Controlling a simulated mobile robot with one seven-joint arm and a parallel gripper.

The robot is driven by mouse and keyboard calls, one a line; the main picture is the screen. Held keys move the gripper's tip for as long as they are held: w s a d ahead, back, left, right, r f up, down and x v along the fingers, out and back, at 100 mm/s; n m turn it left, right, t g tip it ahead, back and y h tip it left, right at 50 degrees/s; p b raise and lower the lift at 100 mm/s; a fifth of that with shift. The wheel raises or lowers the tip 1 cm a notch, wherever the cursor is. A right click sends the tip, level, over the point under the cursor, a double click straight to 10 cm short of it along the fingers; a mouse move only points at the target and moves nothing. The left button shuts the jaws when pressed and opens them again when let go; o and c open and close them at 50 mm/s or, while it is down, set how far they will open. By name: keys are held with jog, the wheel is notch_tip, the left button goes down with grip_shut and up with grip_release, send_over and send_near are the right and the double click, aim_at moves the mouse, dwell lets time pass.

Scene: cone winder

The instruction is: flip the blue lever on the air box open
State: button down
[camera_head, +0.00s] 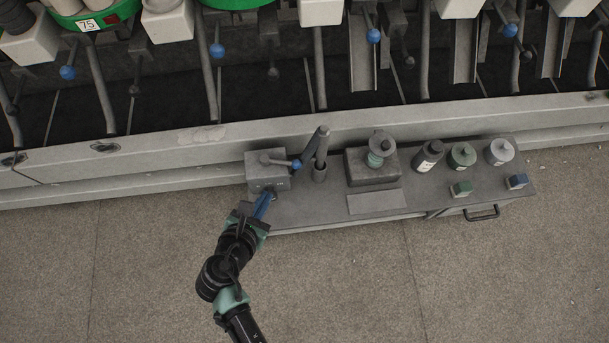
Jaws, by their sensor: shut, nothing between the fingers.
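The air box (257,180) is a small grey block at the left end of the low bench. A lever with a blue ball end (296,164) lies across its top and points right, toward a grey upright post. My gripper (268,194) is at the front lower edge of the box, below and left of the blue ball. Its narrow blue fingers look shut and empty, with the tips close to the box front; I cannot tell whether they touch it. The tips are apart from the blue ball.
On the bench (331,207) are a grey post (320,172), a dark block with a spool (382,160), several bottles and two small blocks. The winder's pale rail (200,150) runs behind. The floor in front is clear.

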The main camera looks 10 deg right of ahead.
notch_tip(320, 180, down, 4)
jog(key=s+d+n, duration=0.1)
jog(key=s, duration=0.1)
jog(key=b, duration=0.7)
send_near(296, 168)
jog(key=a+f+x, duration=0.1)
jog(key=x, duration=0.6)
jog(key=shift+s+g, duration=0.25)
jog(key=shift+g, duration=0.05)
jog(key=p, duration=0.2)
jog(key=w+d+n+p, duration=0.1)
jog(key=p, duration=0.1)
jog(key=shift+w+d+r+n+y+p, duration=0.15)
jog(key=shift+w+d+n+y+p, duration=0.05)
jog(key=shift+w+n+y+p, duration=0.15)
jog(key=shift+w+d+f, duration=0.15)
jog(key=shift+f, duration=0.1)
